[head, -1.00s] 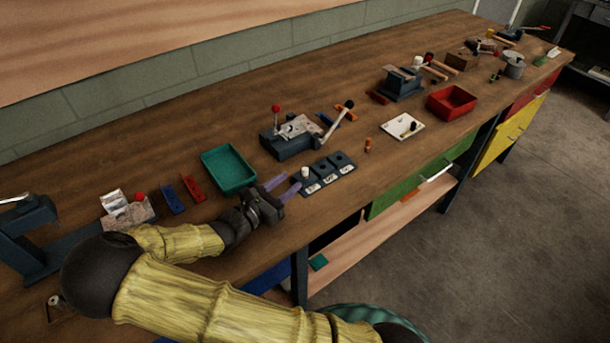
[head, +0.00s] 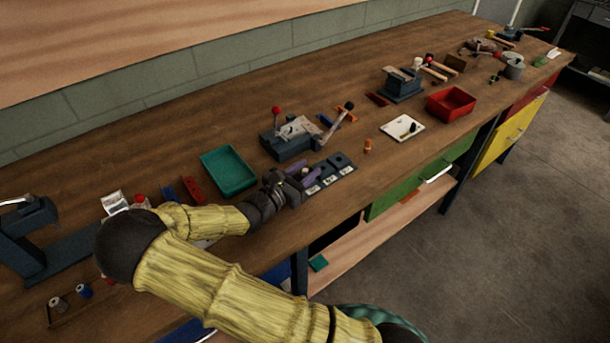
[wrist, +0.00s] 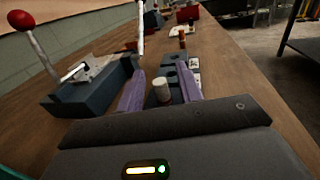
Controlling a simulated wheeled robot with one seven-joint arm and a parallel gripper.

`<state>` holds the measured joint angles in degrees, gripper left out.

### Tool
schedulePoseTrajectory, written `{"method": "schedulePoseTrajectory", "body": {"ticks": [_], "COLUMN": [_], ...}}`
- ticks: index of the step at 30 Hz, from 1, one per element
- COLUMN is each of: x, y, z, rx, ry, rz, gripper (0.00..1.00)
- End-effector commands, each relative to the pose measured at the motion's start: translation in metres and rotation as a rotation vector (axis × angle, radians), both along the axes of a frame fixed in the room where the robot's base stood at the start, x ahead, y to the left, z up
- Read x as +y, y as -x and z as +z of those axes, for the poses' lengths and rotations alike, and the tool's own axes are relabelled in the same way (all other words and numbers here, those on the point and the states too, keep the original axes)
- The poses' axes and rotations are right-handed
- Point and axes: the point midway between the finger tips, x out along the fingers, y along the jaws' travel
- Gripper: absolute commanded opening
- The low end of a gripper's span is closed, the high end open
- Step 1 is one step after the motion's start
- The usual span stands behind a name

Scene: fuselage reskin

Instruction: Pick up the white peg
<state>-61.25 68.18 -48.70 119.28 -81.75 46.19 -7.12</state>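The white peg (wrist: 161,90) stands upright at the near end of a dark block with several positions and white labels (head: 343,162). In the wrist view it sits between the two purple fingers of my gripper (wrist: 160,92), with gaps visible on both sides. My gripper (head: 302,174) is open and low over the near end of the block. In the head view the peg's top (head: 305,171) shows only slightly between the fingers.
A dark fixture with a red-knobbed lever (head: 290,140) stands just behind the block. A teal tray (head: 229,170) lies to the left. An orange peg (head: 367,146) and a white plate (head: 402,128) are to the right. The bench's front edge is close by.

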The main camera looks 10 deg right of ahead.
Motion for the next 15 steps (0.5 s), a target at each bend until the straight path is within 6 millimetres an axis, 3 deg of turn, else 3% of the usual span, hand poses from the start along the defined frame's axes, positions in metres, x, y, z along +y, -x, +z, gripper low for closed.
{"method": "schedulePoseTrajectory", "body": {"ticks": [15], "x": [0.0], "y": [-0.0001], "z": [0.0001], "rx": [0.0], "ry": [0.0], "rz": [0.0], "gripper": [0.36]}}
